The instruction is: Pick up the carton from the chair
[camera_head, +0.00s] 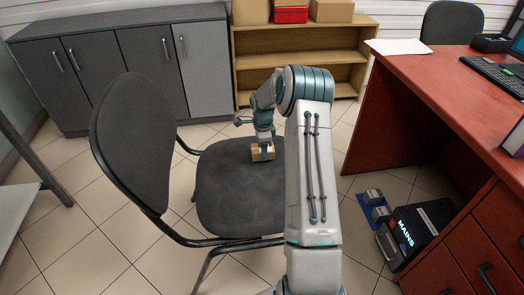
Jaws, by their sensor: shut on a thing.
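The carton (256,154) is a small tan box at the far right part of the dark grey chair's seat (225,205). My gripper (263,149) points down over the carton and is shut on it. The fingers hide part of the carton's top. The carton is at or just above the seat; I cannot tell whether it still touches it. My arm rises from the bottom of the view and hides the right side of the chair.
A red desk (408,95) with a keyboard stands at the right. A black box marked MAINS (412,232) lies on the floor by it. Grey cabinets (150,75) and a wooden shelf (345,57) line the back. The chair's backrest (140,140) rises left of the seat.

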